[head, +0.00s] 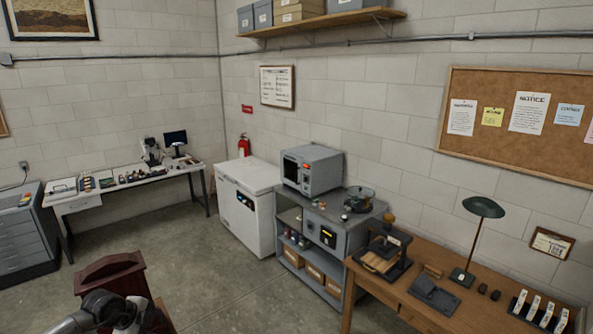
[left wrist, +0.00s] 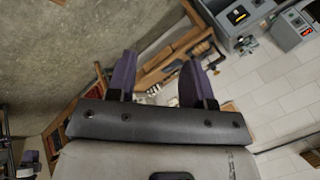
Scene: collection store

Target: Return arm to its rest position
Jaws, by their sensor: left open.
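My left gripper (left wrist: 157,78) shows in the left wrist view with its two dark purple fingers spread apart. It is open, and nothing is held between the fingers. Behind the gap, a wooden bench shows at a tilt, some distance off. In the head view, part of my arm is at the bottom left, in front of a dark red-brown wooden stand (head: 112,272). I cannot make out the fingertips there.
A wooden table (head: 418,305) with a lamp (head: 483,208) is at the right. A grey shelf unit (head: 292,258), a white chest freezer (head: 243,205) and a white desk (head: 130,190) line the walls. The floor (head: 215,285) in the middle is clear.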

